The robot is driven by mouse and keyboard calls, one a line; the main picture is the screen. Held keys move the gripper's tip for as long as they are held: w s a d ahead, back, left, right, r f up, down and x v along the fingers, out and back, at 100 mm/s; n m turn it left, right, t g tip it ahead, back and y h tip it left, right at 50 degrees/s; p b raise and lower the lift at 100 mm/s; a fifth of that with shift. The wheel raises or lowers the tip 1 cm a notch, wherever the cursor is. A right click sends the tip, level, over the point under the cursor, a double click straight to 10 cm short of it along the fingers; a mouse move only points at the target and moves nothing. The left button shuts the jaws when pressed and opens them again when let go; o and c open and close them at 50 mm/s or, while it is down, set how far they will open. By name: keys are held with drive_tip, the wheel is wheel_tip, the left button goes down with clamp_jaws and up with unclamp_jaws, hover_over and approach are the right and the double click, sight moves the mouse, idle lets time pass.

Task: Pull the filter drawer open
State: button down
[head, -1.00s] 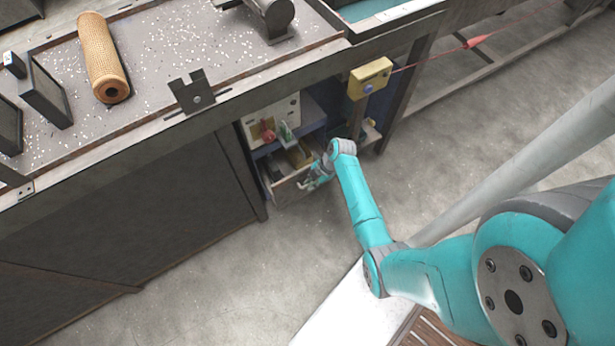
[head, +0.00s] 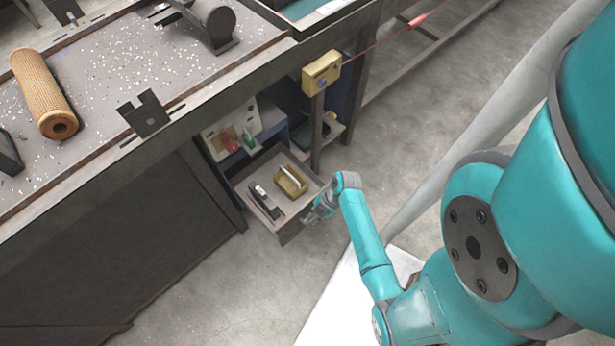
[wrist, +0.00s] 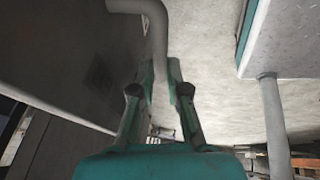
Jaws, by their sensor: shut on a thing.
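The filter drawer (head: 292,228) stands pulled well out from under the bench in the head view. Its inside shows from above, with a small yellow tray (head: 290,182) and a dark narrow object (head: 264,201) lying in it. My gripper (head: 312,214) is at the right part of the drawer front. In the wrist view my gripper (wrist: 161,75) is shut on a grey curved bar, the drawer handle (wrist: 157,38), which passes between the two fingers. The fingertips partly hide the handle there.
A panel with a red knob (head: 230,143) and a green knob (head: 248,138) is behind the drawer. A yellow box (head: 321,72) with a red cable is mounted above right. A tan cylindrical filter (head: 44,95) lies on the bench. The floor before the drawer is open.

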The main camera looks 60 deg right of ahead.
drive_tip(key=shift+s+a, duration=0.2)
drive_tip(key=shift+s, duration=0.5)
drive_tip(key=c, duration=1.4)
unclamp_jaws()
drive_tip(key=shift+c, duration=0.2)
drive_tip(key=v, duration=1.2)
drive_tip(key=shift+a, duration=0.1)
